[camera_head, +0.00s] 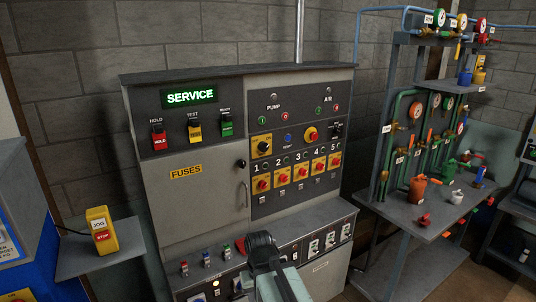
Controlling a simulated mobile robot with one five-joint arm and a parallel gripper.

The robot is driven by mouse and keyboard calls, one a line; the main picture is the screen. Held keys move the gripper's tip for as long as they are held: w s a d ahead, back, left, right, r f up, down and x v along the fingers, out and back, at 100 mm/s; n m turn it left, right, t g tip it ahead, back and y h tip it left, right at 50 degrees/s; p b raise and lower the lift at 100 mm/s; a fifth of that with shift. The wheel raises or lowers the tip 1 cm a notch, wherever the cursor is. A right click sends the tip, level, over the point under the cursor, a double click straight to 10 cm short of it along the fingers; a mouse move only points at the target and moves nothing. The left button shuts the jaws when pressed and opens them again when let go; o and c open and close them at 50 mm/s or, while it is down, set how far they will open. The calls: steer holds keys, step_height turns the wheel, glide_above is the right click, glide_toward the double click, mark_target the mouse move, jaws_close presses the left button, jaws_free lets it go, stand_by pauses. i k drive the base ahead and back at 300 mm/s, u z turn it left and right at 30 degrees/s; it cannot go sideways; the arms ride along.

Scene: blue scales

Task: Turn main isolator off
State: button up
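A grey control cabinet (190,215) stands in the middle against a block wall. On its right panel, a larger yellow plate with a black rotary knob (264,146) sits at the upper left, above the numbered row. It looks like the main isolator, but its label and knob position are too small to read. Below it is a row of several smaller red knobs on yellow plates (281,179), numbered from 1. My gripper (261,243) is dark and low in front of the cabinet's lower console, below and apart from the knobs. Its fingers cannot be made out clearly.
The lower console has coloured switches (206,258) at left and white-plated switches (330,240) at right. A closed FUSES door (200,200) has a handle beside the knob panel. A yellow JOG box (101,230) stands left. A rack with gauges and pipes (415,205) stands right.

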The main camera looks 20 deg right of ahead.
mark_target(263, 146)
steer(key=u, duration=2.8)
steer(key=k, duration=1.55)
steer(key=z, duration=1.15)
steer(key=i, duration=0.95)
